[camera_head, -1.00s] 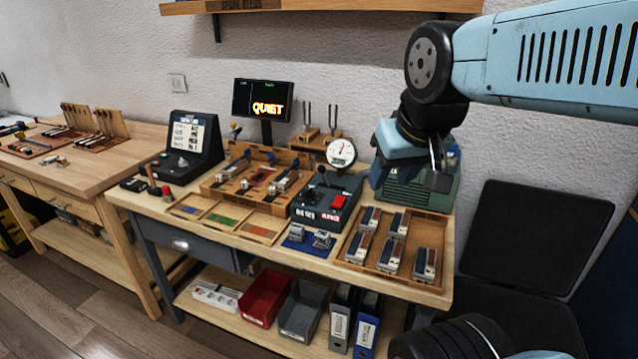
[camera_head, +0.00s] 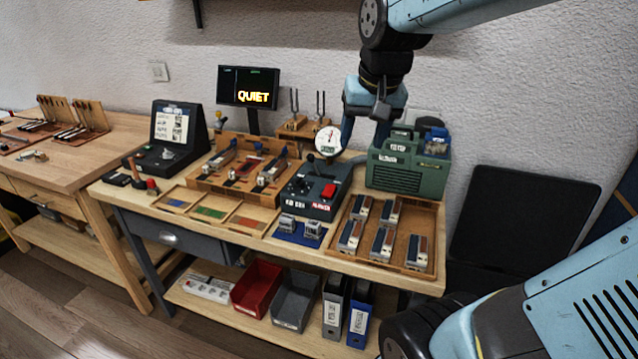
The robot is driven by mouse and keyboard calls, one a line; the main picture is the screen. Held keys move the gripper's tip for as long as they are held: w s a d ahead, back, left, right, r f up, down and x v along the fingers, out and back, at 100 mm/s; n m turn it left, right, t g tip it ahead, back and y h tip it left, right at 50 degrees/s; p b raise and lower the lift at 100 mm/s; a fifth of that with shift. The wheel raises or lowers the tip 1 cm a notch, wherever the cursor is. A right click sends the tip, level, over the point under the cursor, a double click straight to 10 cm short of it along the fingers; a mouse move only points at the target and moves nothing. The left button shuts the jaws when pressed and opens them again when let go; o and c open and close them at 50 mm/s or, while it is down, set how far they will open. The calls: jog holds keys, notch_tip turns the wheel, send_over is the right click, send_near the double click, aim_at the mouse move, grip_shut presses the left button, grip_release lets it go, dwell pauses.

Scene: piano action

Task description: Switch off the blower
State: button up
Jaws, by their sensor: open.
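A dark box (camera_head: 319,207) on the bench carries a red switch (camera_head: 328,191), a black-knobbed lever and a white dial gauge (camera_head: 327,141). Small labels on its front are too small to read surely. A green machine (camera_head: 407,176) with a slotted front stands behind it to the right. I cannot tell surely which of the two is the blower. My gripper (camera_head: 374,112) is open and empty, pointing down in the air above the back of the bench, between gauge and green machine in the picture. It appears apart from both.
A black screen (camera_head: 249,88) reads "QUIET". Tuning forks (camera_head: 306,115) stand left of the gauge. A wooden tray (camera_head: 424,219) of several small blocks lies in front of the green machine. A wooden jig (camera_head: 236,172) and a blue mat (camera_head: 299,232) lie left of it.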

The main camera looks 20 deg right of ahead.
jog(key=w+f+m+g, duration=0.2)
jog(key=w+f, duration=0.1)
jog(key=w, duration=0.6)
jog(key=m+g, duration=0.2)
jog(key=m, duration=0.1)
send_over(326, 193)
notch_tip(326, 193, down, 6)
notch_tip(326, 193, down, 14)
jog(key=shift+f, duration=0.15)
jog(key=c, duration=1.1)
jog(key=shift+o, duration=0.2)
jog(key=shift+w+d+r+g+y, duration=0.1)
jog(key=shift+w+d+g+y, duration=0.1)
jog(key=shift+g+y, duration=0.25)
jog(key=shift+w+d+r+g+y, duration=0.15)
jog(key=shift+g+y, duration=0.1)
jog(key=shift+g, duration=0.3)
jog(key=shift+a, duration=0.1)
jog(key=o, duration=1.1)
jog(key=shift+c, duration=0.2)
